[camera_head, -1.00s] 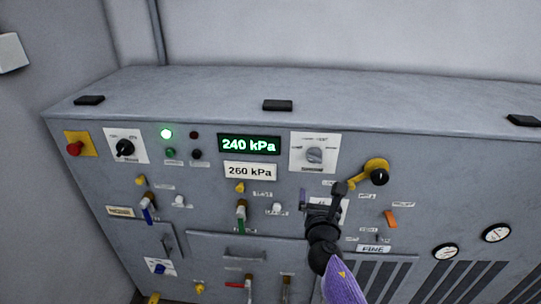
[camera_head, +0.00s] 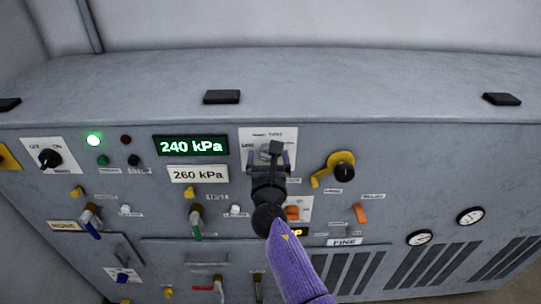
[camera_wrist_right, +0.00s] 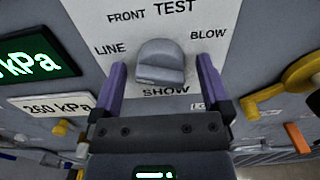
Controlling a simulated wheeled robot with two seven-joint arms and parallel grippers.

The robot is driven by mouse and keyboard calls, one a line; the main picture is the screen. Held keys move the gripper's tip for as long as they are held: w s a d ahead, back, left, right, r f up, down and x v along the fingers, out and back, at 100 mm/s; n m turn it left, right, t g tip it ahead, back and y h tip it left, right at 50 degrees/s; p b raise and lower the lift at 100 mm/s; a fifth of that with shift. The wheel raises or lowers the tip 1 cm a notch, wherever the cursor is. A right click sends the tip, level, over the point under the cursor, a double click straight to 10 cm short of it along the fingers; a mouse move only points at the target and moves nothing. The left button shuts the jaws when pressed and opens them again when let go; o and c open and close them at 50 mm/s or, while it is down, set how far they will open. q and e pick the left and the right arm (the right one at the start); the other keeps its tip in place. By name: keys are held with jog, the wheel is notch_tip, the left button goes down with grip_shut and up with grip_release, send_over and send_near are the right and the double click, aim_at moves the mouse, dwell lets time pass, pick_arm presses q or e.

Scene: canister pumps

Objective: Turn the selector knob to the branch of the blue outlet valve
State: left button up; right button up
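A grey knob (camera_wrist_right: 160,62) sits on a white plate (camera_wrist_right: 215,20) lettered LINE, FRONT, TEST, BLOW and SHOW. Its raised grip lies roughly crosswise in the right wrist view; I cannot tell which word it points to. My right gripper (camera_wrist_right: 162,76) is open, its purple fingers on either side of the knob with gaps to it. In the head view the right gripper (camera_head: 269,162) covers most of the knob. A blue-handled valve (camera_head: 91,229) is at the panel's left, handle slanting down. Another blue handle (camera_head: 122,276) sits lower. My left gripper is not in view.
A green display (camera_head: 191,145) reads 240 kPa, above a plate (camera_head: 198,174) reading 260 kPa. A yellow crank with black knob (camera_head: 343,173) is right of the gripper. An orange knob (camera_head: 292,212) is partly behind my wrist. A green-handled valve (camera_head: 196,222) is left of it.

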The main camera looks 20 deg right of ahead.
jog(key=c, duration=1.2)
jog(key=shift+c, duration=0.2)
jog(key=shift+m, duration=0.3)
jog(key=shift+f+m+b, duration=0.1)
jog(key=shift+m+b, duration=0.25)
jog(key=shift+m, duration=0.65)
jog(key=m+b, duration=0.1)
jog(key=m, duration=0.2)
jog(key=shift+m, duration=1)
jog(key=shift+m+b, duration=0.35)
jog(key=shift+m, duration=0.15)
